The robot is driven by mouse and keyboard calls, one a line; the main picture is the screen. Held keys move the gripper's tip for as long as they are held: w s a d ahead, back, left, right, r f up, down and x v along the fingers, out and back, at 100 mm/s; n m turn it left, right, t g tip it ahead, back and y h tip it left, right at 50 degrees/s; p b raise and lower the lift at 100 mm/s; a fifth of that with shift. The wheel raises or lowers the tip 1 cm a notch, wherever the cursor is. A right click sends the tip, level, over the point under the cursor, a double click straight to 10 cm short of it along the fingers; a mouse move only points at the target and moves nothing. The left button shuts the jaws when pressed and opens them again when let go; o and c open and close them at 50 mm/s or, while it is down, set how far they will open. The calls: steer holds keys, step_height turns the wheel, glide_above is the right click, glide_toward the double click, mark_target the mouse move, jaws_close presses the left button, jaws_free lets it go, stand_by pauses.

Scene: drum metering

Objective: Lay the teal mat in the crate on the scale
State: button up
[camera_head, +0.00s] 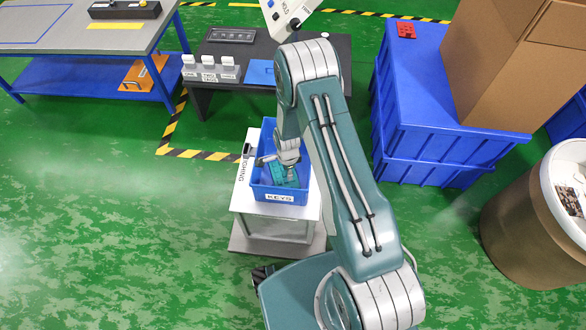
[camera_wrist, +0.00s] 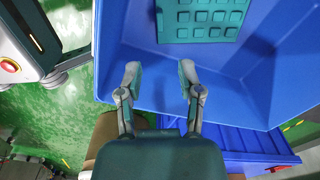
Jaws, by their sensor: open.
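The teal mat (camera_wrist: 200,18), with a grid of darker squares, shows at the top of the wrist view. It lies on the floor of the blue crate (camera_wrist: 262,82), its far part cut off by the frame. In the head view the crate, labelled KEYS (camera_head: 262,196), stands on the white top of the scale (camera_head: 243,200). My gripper (camera_wrist: 160,78) is open and empty, its two fingers apart from each other and clear of the mat. In the head view my arm reaches down into the crate and hides part of its inside; mat and gripper are hard to separate there.
A dark table (camera_head: 330,45) with white labelled holders (camera_head: 208,70) and a blue clipboard (camera_head: 260,72) stands behind. Stacked blue bins (camera_head: 410,100) bear a cardboard box (camera_head: 500,70) at right. A brown drum (camera_head: 525,220) stands at far right. Green floor is free at left.

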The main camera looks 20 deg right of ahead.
step_height(320, 180, up, 31)
steer(key=s+n+t, duration=0.2)
steer(key=n, duration=0.6)
steer(key=s+d+r+n+t, duration=0.1)
steer(key=s+r+n+t, duration=0.2)
steer(key=s+r+n, duration=0.6)
steer(key=s+r, duration=0.9)
steer(key=s, duration=0.3)
steer(key=shift+s+d+n, duration=0.2)
steer(key=shift+s+n, duration=0.15)
steer(key=shift+n, duration=0.05)
